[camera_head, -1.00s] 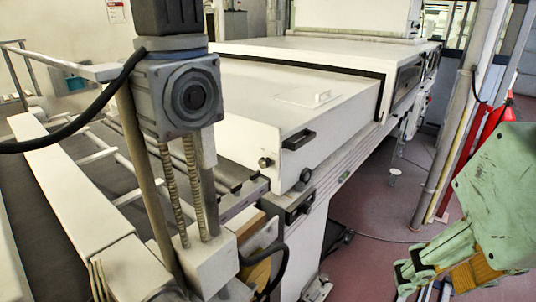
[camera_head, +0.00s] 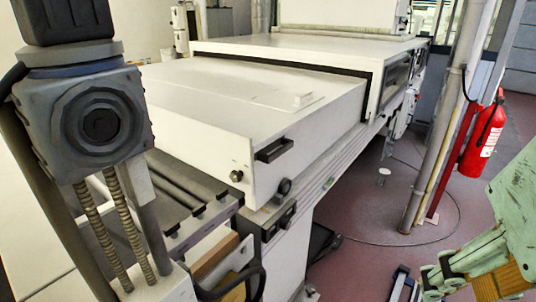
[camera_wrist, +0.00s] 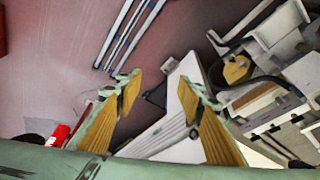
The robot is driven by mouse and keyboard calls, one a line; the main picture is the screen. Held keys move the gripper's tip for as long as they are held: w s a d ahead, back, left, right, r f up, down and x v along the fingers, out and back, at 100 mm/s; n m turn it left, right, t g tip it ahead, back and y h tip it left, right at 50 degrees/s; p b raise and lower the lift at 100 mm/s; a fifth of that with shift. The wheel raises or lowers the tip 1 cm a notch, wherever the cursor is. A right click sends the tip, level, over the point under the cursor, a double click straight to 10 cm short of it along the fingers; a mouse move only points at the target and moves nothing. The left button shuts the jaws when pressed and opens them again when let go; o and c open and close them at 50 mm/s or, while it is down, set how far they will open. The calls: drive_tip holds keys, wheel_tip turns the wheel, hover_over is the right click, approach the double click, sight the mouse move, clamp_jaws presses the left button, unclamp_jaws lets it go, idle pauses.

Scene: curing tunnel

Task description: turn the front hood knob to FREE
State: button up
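The white front hood (camera_head: 235,130) is closed on the machine, with a black handle (camera_head: 273,150) on its end face. A small dark knob (camera_head: 236,176) sits on that face, low and left of the handle. A larger round dark knob (camera_head: 284,187) sits near the lower right corner. I cannot tell which one is the hood knob, and no FREE mark is readable. My gripper (camera_wrist: 158,84) is open and empty in the wrist view, its yellow-padded fingers wide apart. In the head view my gripper (camera_head: 440,278) is at the lower right, well away from both knobs.
A grey-blue motor block (camera_head: 95,122) on posts stands at the left, near rollers (camera_head: 185,187). A pole (camera_head: 437,150) and a red fire extinguisher (camera_head: 485,135) stand at the right. Reddish floor (camera_head: 375,240) is mostly open between machine and gripper.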

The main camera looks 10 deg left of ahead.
drive_tip(key=w+a+r+m+h+p, duration=0.1)
drive_tip(key=w+r+p, duration=0.3)
drive_tip(key=w, duration=0.7)
drive_tip(key=w+a+r+m+h+p, duration=0.1)
drive_tip(key=w+r, duration=0.4)
drive_tip(key=w, duration=0.5)
drive_tip(key=w+a+m+h+p, duration=0.15)
drive_tip(key=w+a, duration=0.25)
drive_tip(key=w, duration=0.5)
drive_tip(key=w+a+y+p, duration=0.1)
drive_tip(key=w+a+p, duration=0.3)
drive_tip(key=w, duration=0.5)
drive_tip(key=m+g+h, duration=0.1)
drive_tip(key=m, duration=0.1)
hover_over(233, 176)
drive_tip(key=s+a, duration=0.4)
drive_tip(key=a, duration=0.1)
wheel_tip(233, 176, down, 9)
drive_tip(key=shift+r, duration=0.1)
drive_tip(key=shift+d, duration=0.15)
drive_tip(key=shift+b+x, duration=0.4)
drive_tip(key=shift+x, duration=6.55)
